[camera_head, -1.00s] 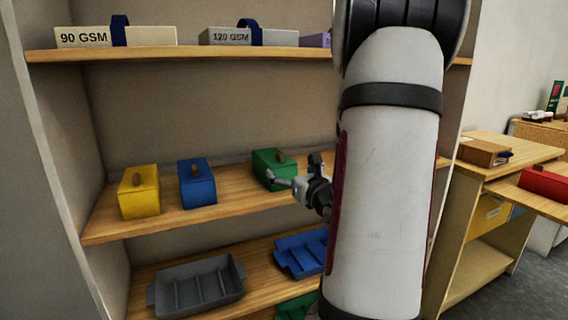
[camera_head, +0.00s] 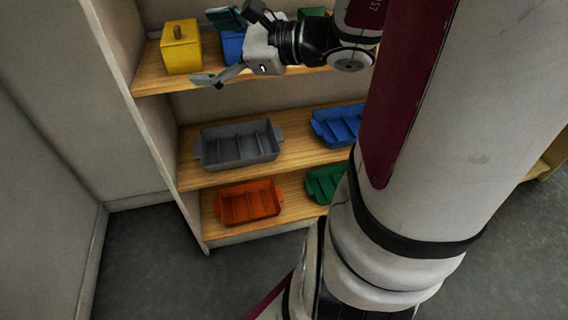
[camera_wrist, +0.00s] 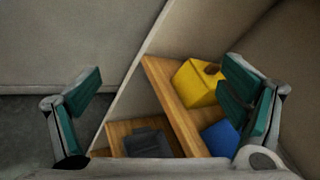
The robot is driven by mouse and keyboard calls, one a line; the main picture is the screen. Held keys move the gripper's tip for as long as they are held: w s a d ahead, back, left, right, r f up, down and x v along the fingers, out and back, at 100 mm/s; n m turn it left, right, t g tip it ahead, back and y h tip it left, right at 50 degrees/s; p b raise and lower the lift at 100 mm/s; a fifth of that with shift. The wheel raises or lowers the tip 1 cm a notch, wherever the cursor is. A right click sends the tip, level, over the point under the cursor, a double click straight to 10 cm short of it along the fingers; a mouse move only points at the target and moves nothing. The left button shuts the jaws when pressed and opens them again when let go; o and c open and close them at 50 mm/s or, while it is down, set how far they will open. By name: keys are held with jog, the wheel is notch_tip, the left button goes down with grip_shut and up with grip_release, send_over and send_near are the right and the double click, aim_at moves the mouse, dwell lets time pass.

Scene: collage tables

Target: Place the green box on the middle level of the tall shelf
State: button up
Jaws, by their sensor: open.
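The tall shelf (camera_head: 160,78) fills the left and middle of the head view. A green box (camera_head: 312,12) shows only as a small piece at the top edge, on the board that also bears a yellow box and a blue box; my arm hides most of it. My gripper (camera_head: 214,46) is open and empty, left of the green box, in front of the blue box. In the wrist view my gripper (camera_wrist: 160,92) has its fingers wide apart with nothing between them. The green box does not show in that view.
The yellow box (camera_head: 181,50) and blue box (camera_head: 232,48) stand close behind my gripper. Lower boards hold a grey tray (camera_head: 238,145), a blue tray (camera_head: 340,124), an orange tray (camera_head: 249,203) and a green tray (camera_head: 325,184). Floor is clear at left.

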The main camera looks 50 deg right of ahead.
jog(key=s+a+f+n+g+y, duration=0.1)
jog(key=s+a+f+n+g, duration=0.1)
jog(key=s+a+n+g, duration=0.6)
jog(key=s+a+f+n+g+y, duration=0.1)
jog(key=s+a+f+n+g, duration=0.2)
jog(key=s+a+n, duration=0.55)
jog(key=s+d+f+n+g+h, duration=0.2)
jog(key=s+d+n+h, duration=0.6)
jog(key=s+h, duration=0.1)
jog(key=shift+s+f+g, duration=0.15)
jog(key=shift+s+g, duration=0.15)
jog(key=shift+s, duration=0.15)
notch_tip(320, 180, up, 21)
jog(key=t+p, duration=0.3)
jog(key=p, duration=1.6)
jog(key=shift+a+p, duration=0.25)
jog(key=shift+p, duration=0.05)
